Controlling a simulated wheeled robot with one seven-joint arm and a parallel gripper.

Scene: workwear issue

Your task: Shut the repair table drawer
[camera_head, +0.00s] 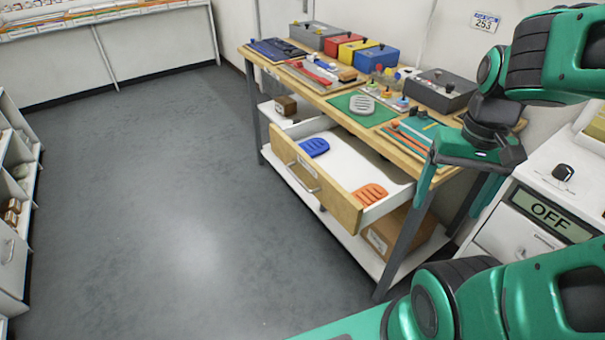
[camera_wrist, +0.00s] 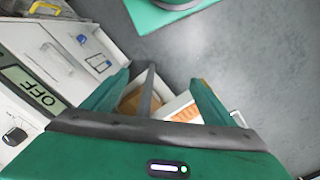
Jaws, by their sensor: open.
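The repair table (camera_head: 255,57) stands against the back wall, with a wooden top and grey legs. Its drawer (camera_head: 352,214) is pulled well out, with a wooden front, a metal handle (camera_head: 308,181) and a white inside. A blue slotted piece (camera_head: 315,147) and an orange slotted piece (camera_head: 370,194) lie in it. My gripper (camera_head: 460,188) is open and empty, pointing down near the table's right front corner, to the right of the drawer. In the wrist view, a table leg (camera_wrist: 148,92) and a drawer corner (camera_wrist: 178,106) show between and beyond my open fingers (camera_wrist: 165,92).
Tools, a green mat (camera_head: 361,109) and coloured boxes (camera_head: 375,57) cover the tabletop. A cardboard box (camera_head: 388,236) sits on the lower shelf. A white cabinet with an OFF sign (camera_head: 551,214) stands close on the right. Shelves (camera_head: 12,185) line the left. The floor before the drawer is clear.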

